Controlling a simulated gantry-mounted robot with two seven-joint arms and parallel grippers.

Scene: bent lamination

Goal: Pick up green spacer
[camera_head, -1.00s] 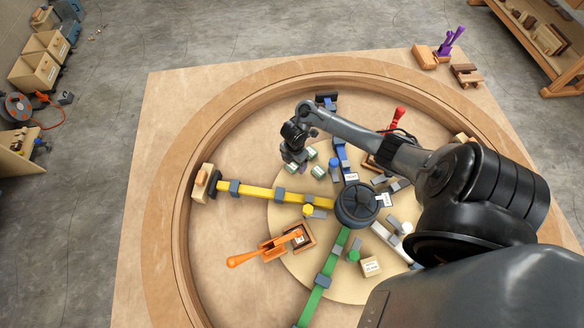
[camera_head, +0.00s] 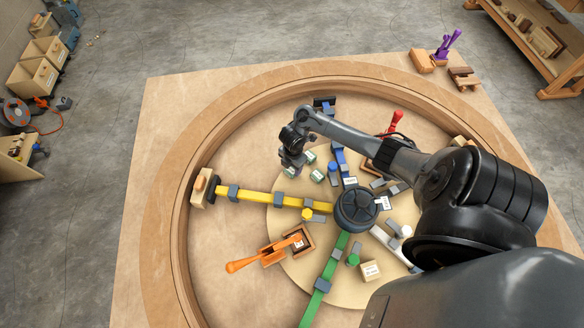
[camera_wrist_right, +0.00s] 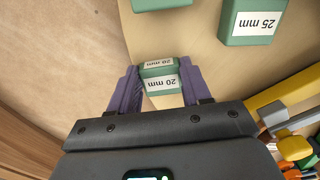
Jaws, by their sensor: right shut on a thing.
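Several small green spacers lie on the pale round board left of the blue arm. My right gripper (camera_head: 292,168) reaches down over their left side in the head view. In the right wrist view its purple fingers (camera_wrist_right: 157,88) are shut on a green spacer (camera_wrist_right: 160,80) with white "20 mm" labels. The held spacer shows below the gripper in the head view (camera_head: 290,173). I cannot tell whether it is clear of the board. A second green spacer (camera_wrist_right: 255,22) is labelled "25 mm", and another (camera_wrist_right: 147,4) is cut by the top edge. My left gripper is not in view.
A round black hub (camera_head: 357,208) stands mid-board, with yellow (camera_head: 262,195), blue and green (camera_head: 325,277) arms spreading from it. An orange clamp (camera_head: 262,257) lies at lower left. Bare wood lies left of the spacers.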

